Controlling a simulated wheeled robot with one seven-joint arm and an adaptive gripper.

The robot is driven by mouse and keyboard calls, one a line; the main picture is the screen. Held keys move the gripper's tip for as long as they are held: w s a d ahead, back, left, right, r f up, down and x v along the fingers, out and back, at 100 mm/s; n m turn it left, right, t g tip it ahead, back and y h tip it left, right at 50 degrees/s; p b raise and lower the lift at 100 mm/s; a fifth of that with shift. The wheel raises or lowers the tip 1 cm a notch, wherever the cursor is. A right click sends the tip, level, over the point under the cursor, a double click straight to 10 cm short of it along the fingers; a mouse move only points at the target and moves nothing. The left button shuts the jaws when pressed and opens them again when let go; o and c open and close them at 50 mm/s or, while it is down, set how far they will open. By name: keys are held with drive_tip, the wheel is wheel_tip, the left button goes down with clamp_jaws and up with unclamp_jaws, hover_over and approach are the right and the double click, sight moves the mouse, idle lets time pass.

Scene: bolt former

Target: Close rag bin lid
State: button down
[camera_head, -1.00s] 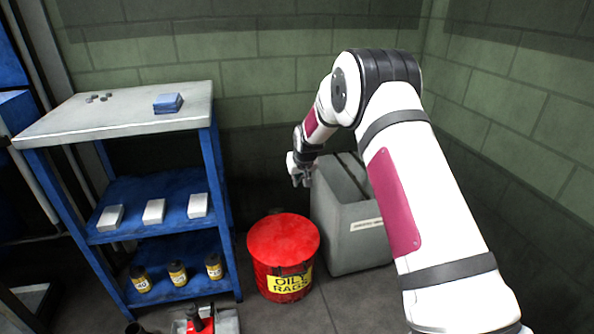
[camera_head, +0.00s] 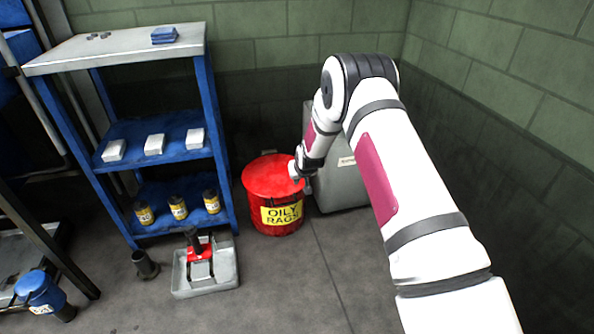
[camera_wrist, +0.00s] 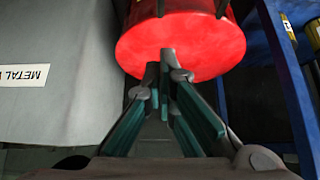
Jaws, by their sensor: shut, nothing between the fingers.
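The rag bin (camera_head: 283,216) is a red can with a yellow "OILY RAGS" label, standing on the floor in the head view. Its round red lid (camera_head: 268,174) lies over the top and looks flat and down. In the wrist view the lid (camera_wrist: 185,45) fills the upper middle. My gripper (camera_head: 294,176) is at the right edge of the lid in the head view. In the wrist view its fingertips (camera_wrist: 166,62) are together, empty, and overlap the lid's near edge; I cannot tell whether they touch it.
A grey metal bin (camera_head: 342,185) stands right behind the rag bin. A blue shelf (camera_head: 222,150) with boxes and jars is to the left. A grey tray (camera_head: 225,284) with a red tool lies on the floor in front. Floor at front right is clear.

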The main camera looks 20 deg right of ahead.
wheel_tip(320, 180, down, 13)
drive_tip(key=s+t+b, duration=0.1)
drive_tip(key=s+t, duration=0.1)
drive_tip(key=t, duration=0.1)
drive_tip(key=shift+s, duration=0.15)
idle(0.3)
drive_tip(key=shift+r, duration=0.1)
